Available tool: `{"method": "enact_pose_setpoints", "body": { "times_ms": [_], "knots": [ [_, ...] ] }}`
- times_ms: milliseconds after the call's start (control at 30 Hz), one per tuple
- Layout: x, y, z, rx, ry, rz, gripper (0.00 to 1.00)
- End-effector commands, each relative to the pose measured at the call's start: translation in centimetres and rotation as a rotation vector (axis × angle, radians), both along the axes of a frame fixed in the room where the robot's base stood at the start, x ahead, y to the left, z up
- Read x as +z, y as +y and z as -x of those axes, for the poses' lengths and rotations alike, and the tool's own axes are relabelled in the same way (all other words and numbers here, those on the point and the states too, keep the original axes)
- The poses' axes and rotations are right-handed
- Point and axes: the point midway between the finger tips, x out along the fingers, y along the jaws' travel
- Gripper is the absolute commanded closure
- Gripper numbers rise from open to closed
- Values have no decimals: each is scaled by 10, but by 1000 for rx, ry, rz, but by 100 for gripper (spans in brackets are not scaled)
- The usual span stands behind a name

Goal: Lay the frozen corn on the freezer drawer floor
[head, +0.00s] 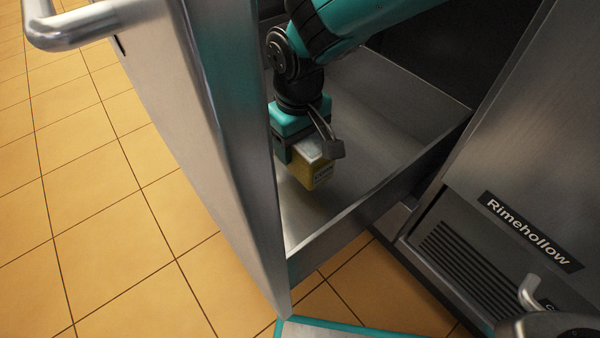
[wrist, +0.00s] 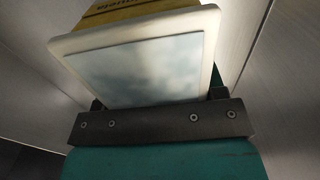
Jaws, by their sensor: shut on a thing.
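The frozen corn (head: 322,174) is a small box with yellow sides and a pale face. My gripper (head: 309,152) is shut on it and points down inside the open freezer drawer, near the drawer's front panel. The grey metal drawer floor (head: 385,105) is bare around the box. I cannot tell whether the box's lower end touches the floor. In the wrist view the corn box (wrist: 140,65) shows a pale rim, a bluish-grey face and a yellow side with lettering, close against my gripper. The fingertips are mostly hidden there.
The drawer's tall front panel (head: 225,110) stands left of my gripper, with a bar handle (head: 75,30) outside. The drawer's low side wall (head: 375,200) runs along the near right. A cabinet labelled Rimehollow (head: 530,230) stands at the right. Free drawer floor lies right of and behind my gripper.

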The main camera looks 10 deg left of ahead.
Motion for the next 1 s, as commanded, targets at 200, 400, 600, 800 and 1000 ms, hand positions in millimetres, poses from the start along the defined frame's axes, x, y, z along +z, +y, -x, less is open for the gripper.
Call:
{"method": "enact_pose_setpoints", "body": {
  "times_ms": [200, 400, 600, 800, 1000],
  "knots": [
    [-16, 0, 0, 0, -1, -1, 79],
    [-45, 0, 0, 0, 0, 0, 79],
    [-71, 0, 0, 0, -1, -1, 79],
    [-69, 1, 0, 0, -2, -2, 79],
    [-72, 0, 0, 0, 0, 0, 27]
  ]
}}
